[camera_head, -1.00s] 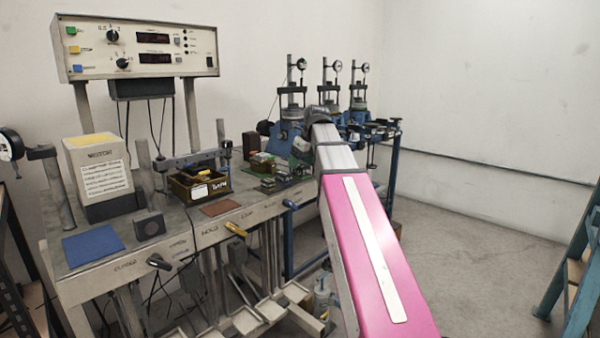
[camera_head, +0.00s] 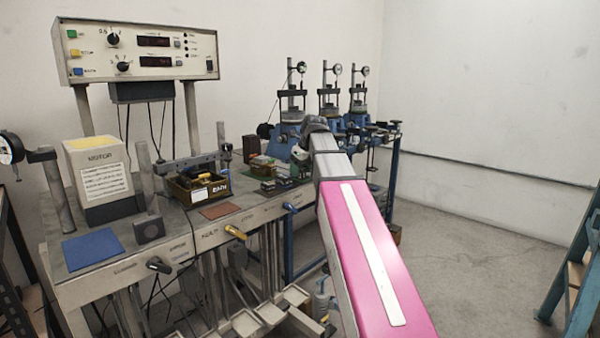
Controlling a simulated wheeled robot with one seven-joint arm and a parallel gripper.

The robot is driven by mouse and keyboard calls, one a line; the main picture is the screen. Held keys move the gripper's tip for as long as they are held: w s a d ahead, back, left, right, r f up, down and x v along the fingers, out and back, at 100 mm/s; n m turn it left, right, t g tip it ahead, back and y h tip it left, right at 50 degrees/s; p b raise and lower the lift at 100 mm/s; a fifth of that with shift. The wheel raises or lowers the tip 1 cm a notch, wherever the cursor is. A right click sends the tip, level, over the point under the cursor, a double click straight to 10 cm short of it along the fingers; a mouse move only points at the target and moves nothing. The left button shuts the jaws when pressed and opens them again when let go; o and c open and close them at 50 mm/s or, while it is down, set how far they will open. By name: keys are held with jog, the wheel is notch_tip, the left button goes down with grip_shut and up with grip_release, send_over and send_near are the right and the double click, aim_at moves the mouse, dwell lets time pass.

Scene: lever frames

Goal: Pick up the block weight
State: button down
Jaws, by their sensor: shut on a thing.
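My arm reaches from the lower right over the back end of the bench. My gripper (camera_head: 299,155) is small in the picture, at the far end of the arm, low over the bench top. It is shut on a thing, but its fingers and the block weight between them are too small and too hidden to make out. Small dark metal pieces (camera_head: 277,184) lie on the bench just left of and below the gripper.
The grey bench (camera_head: 225,228) carries a labelled wooden tray (camera_head: 181,196), a brown pad (camera_head: 220,210), a blue mat (camera_head: 93,248) and a cream box (camera_head: 98,170). Blue dial-gauge presses (camera_head: 292,105) stand behind the gripper. Floor to the right is free up to a blue frame (camera_head: 570,270).

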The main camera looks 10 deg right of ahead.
jog(key=shift+r, duration=0.55)
jog(key=r, duration=0.3)
jog(key=shift+s+a+r, duration=0.1)
jog(key=shift+a+r, duration=0.05)
jog(key=shift+a, duration=0.1)
jog(key=s+a+r, duration=0.4)
jog(key=a+r, duration=0.2)
jog(key=a, duration=0.4)
jog(key=shift+s+r, duration=0.3)
jog(key=shift+a, duration=0.1)
